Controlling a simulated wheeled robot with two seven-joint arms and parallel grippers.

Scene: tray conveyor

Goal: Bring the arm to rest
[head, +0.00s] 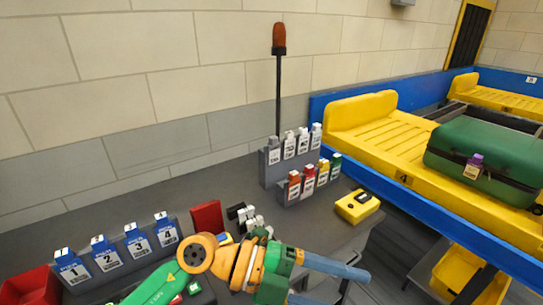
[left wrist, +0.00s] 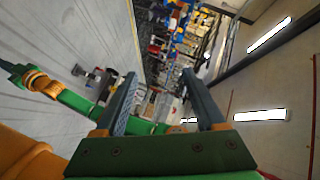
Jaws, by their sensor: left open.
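My left arm comes in from the bottom left in the head view, over the front of the dark work table (head: 100,222). Its gripper (head: 345,289) points right, with one blue-grey finger in full view and the other partly cut off by the bottom edge. In the left wrist view the gripper (left wrist: 160,78) has its two dark fingers wide apart with nothing between them. My right gripper is not in view.
Numbered blue card holders (head: 103,255), a red bin (head: 30,287), a grey rack of bottles (head: 290,165) and a yellow device (head: 357,206) stand on the table. A green suitcase (head: 485,160) lies on a yellow tray (head: 375,150) on the blue-sided conveyor (head: 425,232).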

